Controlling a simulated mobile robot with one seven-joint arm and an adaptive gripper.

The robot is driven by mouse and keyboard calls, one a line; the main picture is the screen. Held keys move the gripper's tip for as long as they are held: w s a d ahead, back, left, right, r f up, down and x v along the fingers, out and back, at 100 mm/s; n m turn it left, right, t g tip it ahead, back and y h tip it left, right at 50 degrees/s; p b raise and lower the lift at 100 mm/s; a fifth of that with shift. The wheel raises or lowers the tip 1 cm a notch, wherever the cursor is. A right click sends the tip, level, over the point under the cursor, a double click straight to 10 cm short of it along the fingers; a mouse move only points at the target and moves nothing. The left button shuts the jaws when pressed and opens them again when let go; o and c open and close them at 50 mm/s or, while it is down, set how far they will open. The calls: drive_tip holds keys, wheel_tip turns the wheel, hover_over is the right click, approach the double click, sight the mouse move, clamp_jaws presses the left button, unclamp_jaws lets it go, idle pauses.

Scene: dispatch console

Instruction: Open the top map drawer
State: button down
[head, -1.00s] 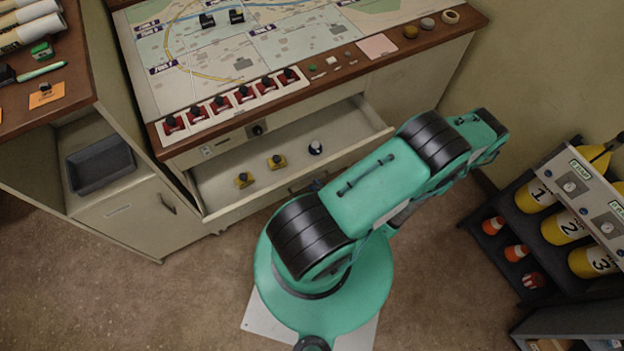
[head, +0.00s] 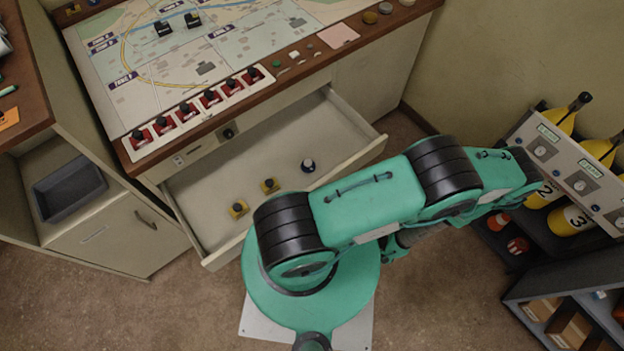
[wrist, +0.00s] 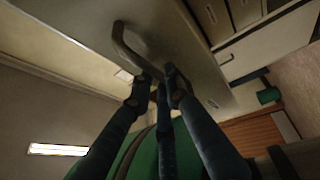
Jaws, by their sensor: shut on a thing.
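The top map drawer (head: 318,135) stands pulled out of the console in the head view. Two small yellow-based pieces (head: 238,210) and a dark, white-topped piece (head: 308,165) lie inside it. In the wrist view a dark curved drawer handle (wrist: 124,47) crosses the pale front panel (wrist: 85,25). My gripper (wrist: 160,78) is shut on this handle at its near end. In the head view my gripper and the handle are hidden below my teal arm.
The console top holds a map (head: 205,65) and a row of red switches (head: 187,112). A cabinet with a grey bin (head: 69,189) stands at left. A rack with yellow bottles (head: 575,220) and a dark shelf (head: 580,300) stand at right.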

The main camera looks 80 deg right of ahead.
drive_tip(key=shift+s+a+f, duration=0.1)
drive_tip(key=shift+s+a, duration=0.25)
drive_tip(key=shift+s, duration=0.2)
drive_tip(key=c, duration=1.7)
unclamp_jaws()
drive_tip(key=shift+o, duration=0.2)
drive_tip(key=shift+w, duration=0.1)
